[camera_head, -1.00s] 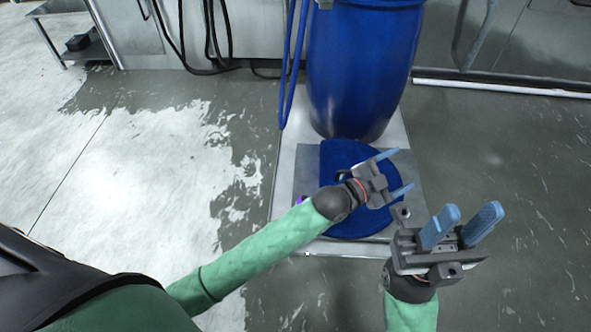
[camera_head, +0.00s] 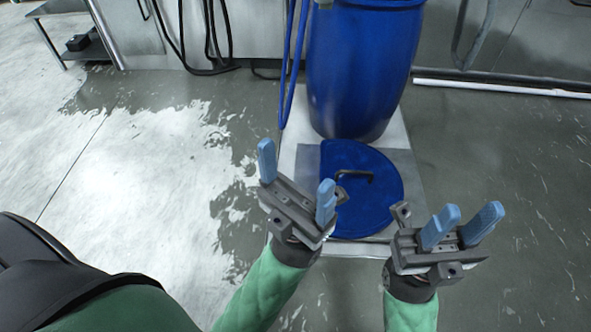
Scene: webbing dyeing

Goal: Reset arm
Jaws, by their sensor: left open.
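My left gripper (camera_head: 297,180) is at the lower middle, its two blue fingers spread wide with nothing between them. It overlaps the left edge of the blue round lid (camera_head: 378,205) in the picture; I cannot tell the height between them. My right gripper (camera_head: 461,229) is at the lower right, its blue fingers apart and empty, over the floor by the platform's right side. The lid has a dark handle and lies on a grey sheet on the platform.
A large blue barrel (camera_head: 360,70) stands on the pale platform (camera_head: 290,150) behind the lid. A blue hose (camera_head: 288,75) hangs left of it. A metal table (camera_head: 75,30) stands far left. A white pipe (camera_head: 500,87) runs along the floor at right. The left floor is clear.

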